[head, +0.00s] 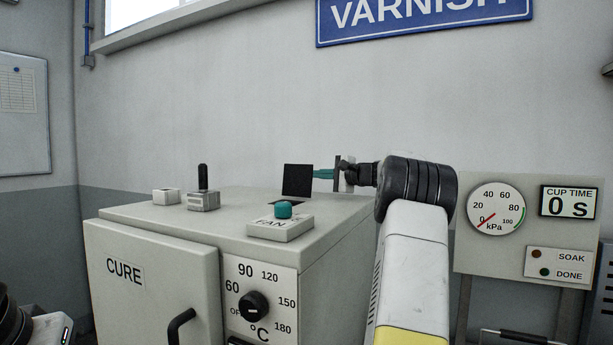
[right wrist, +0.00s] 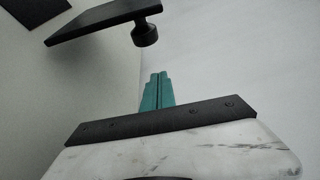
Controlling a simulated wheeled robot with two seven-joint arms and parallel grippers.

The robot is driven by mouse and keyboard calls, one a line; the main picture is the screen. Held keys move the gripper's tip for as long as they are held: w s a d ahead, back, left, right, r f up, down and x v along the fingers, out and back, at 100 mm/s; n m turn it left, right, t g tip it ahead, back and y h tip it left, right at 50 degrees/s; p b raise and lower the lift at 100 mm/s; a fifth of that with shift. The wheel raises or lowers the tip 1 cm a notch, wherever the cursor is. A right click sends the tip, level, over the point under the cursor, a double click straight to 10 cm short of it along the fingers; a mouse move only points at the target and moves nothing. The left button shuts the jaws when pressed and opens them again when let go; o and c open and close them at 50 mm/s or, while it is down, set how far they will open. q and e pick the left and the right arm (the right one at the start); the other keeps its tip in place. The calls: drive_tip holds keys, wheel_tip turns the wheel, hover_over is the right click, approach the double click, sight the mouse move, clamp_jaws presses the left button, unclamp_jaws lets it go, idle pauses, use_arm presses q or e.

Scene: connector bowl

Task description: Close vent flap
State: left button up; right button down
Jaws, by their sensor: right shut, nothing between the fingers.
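The vent flap (head: 297,180) is a black square plate standing raised on top of the grey CURE oven (head: 345,213). In the right wrist view the flap (right wrist: 95,22) is a tilted dark plate with a round black knob (right wrist: 146,33) at its end. My right gripper (head: 318,173) has teal fingers, shut and empty, pointing left at the flap's right edge in the head view. In the right wrist view the fingers (right wrist: 157,78) lie below the knob in the picture, with a visible gap. Whether they touch the flap is unclear. My left gripper is out of view.
A FAN box with a teal button (head: 284,209) sits in front of the flap. A switch box with a black lever (head: 203,190) and a small white block (head: 166,196) stand to the left. A gauge panel (head: 527,250) stands at the right.

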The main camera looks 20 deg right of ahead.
sight(300, 181)
drive_tip(key=shift+s+a+r, duration=0.3)
drive_tip(key=shift+s+a, duration=0.5)
drive_tip(key=shift+s, duration=0.05)
drive_tip(key=shift+s+a, duration=0.55)
drive_tip(key=shift+a, duration=0.1)
drive_tip(key=shift+r, duration=0.1)
